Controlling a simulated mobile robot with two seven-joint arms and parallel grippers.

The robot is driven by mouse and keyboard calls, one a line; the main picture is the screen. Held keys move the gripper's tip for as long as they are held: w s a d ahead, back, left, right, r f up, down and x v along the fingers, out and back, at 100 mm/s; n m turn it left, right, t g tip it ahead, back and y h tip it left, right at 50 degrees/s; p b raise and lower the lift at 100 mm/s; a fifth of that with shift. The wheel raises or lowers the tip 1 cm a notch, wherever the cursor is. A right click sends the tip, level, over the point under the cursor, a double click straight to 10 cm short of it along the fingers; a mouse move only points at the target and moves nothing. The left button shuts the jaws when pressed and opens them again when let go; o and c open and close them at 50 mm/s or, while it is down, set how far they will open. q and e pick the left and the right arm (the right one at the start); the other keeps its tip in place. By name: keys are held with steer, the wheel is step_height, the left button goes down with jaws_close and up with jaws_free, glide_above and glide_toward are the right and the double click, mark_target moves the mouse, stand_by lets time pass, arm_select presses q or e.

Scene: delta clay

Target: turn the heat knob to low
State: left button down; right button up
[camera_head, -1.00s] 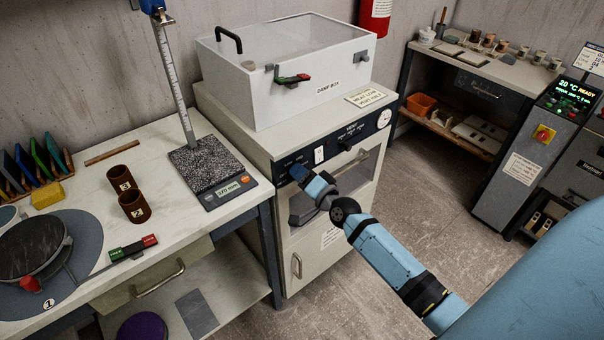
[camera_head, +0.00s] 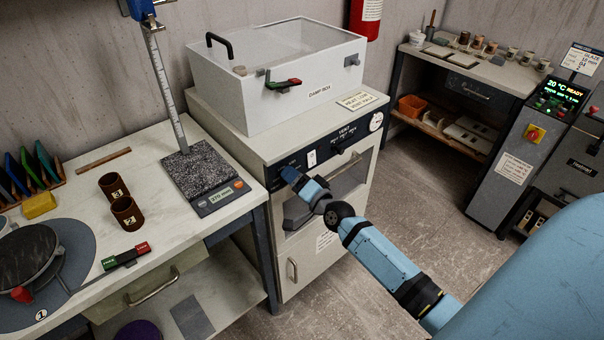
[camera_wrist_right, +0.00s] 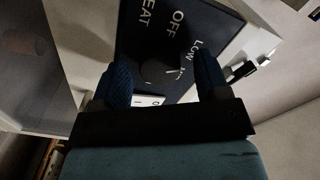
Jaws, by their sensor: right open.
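The heat knob (camera_wrist_right: 158,70) shows in the right wrist view as a dark round shape on the dark control panel, beside the printed words OFF and LOW. A small white mark shows near LOW; I cannot tell for sure which setting the knob points at. My right gripper (camera_wrist_right: 163,82) is open, with one blue finger on each side of the knob. I cannot tell whether they touch it. In the head view my right gripper (camera_head: 288,175) is at the left end of the cabinet's front panel and hides the knob. My left gripper is not in view.
A white damp box (camera_head: 275,75) stands on the cabinet. A white switch (camera_head: 311,158) and a vent control (camera_head: 337,150) sit right of my gripper. The cabinet door handle (camera_head: 292,270) is below. A workbench (camera_head: 75,170) with cups and a scale adjoins on the left.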

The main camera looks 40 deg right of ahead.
steer(key=s+d, duration=0.1)
steer(key=s, duration=1.2)
steer(key=shift+s, duration=0.3)
